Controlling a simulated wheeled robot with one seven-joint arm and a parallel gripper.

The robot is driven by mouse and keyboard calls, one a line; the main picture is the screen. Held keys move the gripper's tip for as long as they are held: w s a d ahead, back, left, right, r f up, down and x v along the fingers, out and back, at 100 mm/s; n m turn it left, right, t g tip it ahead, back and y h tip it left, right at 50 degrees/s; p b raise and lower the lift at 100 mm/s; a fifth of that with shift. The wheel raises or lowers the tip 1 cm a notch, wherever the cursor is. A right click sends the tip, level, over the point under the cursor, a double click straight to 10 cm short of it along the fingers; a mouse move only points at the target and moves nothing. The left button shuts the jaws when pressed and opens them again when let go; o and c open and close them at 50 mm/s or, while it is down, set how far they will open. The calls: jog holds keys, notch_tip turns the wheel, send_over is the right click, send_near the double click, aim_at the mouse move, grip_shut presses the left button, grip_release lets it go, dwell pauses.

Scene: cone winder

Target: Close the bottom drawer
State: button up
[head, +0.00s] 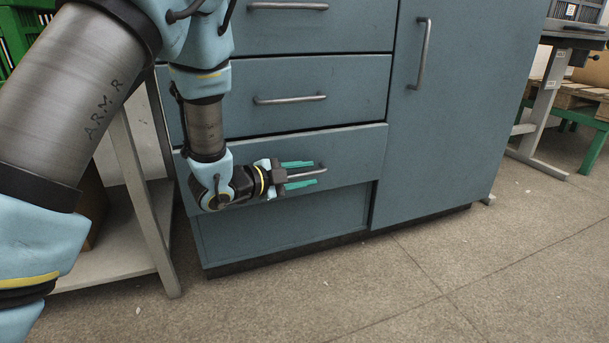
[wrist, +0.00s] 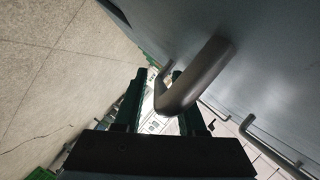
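The bottom drawer (head: 352,150) of the blue-grey cabinet stands out a little from the cabinet front. Its grey bar handle (head: 320,178) also shows large in the wrist view (wrist: 199,79). My gripper (head: 300,175), with green fingers, is at this handle. In the wrist view my gripper (wrist: 162,108) has its fingers apart, with the handle's bent bar between them. Gaps show beside the bar, so the fingers do not look closed on it. The far part of the handle is partly hidden by my fingers in the head view.
The drawer above (head: 300,90) is flush, and a tall door (head: 460,110) is shut at the right. A recessed panel (head: 285,228) lies below the bottom drawer. A grey-legged table (head: 125,250) stands close at the left. The floor (head: 430,270) in front is clear.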

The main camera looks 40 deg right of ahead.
grip_shut()
dwell(1.2)
